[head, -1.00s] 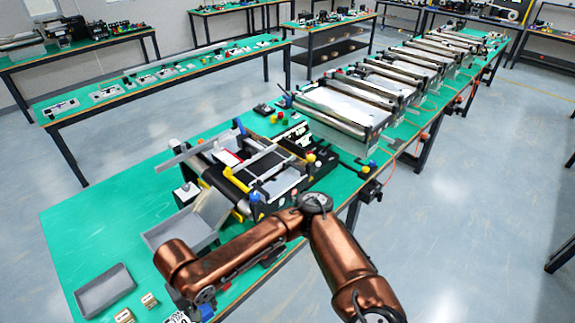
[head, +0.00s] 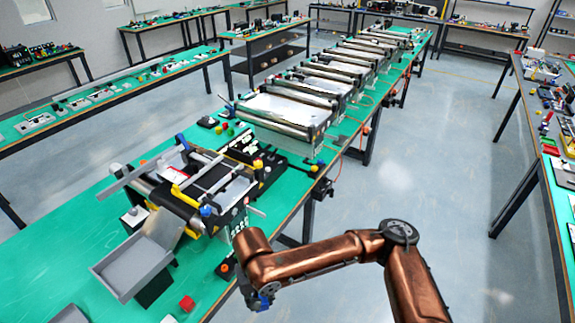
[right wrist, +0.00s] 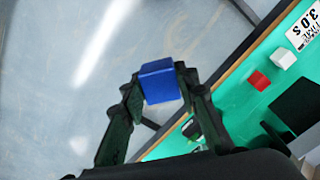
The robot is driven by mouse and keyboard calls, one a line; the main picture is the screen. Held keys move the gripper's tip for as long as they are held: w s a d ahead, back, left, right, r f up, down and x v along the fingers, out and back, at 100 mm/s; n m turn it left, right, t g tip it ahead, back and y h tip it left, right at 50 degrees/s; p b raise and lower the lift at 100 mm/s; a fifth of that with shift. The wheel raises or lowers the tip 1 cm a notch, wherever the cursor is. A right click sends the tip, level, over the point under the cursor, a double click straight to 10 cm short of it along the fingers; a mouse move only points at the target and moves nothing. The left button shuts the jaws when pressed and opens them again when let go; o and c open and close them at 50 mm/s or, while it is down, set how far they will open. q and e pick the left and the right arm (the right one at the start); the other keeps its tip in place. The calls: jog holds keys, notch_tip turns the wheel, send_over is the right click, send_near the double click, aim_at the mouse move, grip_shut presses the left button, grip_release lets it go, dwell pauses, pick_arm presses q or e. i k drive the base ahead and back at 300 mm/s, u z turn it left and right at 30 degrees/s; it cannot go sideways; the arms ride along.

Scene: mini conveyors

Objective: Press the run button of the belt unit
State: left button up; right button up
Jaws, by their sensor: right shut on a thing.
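The belt unit (head: 208,180) stands on the near green table, with dark belts, rollers and yellow guides. A small black box with a red-orange button (head: 226,268) sits at the table's front edge. I cannot tell which is the run button. My right gripper (head: 260,297) hangs beyond the table's front edge, right of the black box. The right wrist view shows this gripper (right wrist: 159,84) shut on a blue cube (right wrist: 160,80), with floor behind. My left gripper is not in view.
A grey sloped tray (head: 125,270) stands left of the unit. A red cube (head: 187,303) lies on the table; it also shows in the right wrist view (right wrist: 259,80) near a white cube (right wrist: 284,60). Several conveyors line the table behind. Floor is open at right.

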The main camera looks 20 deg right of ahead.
aim_at(228, 167)
jog(key=z, duration=1.65)
jog(key=i, duration=4.35)
jog(key=u, duration=4.85)
jog(key=i, duration=0.5)
jog(key=u, duration=0.2)
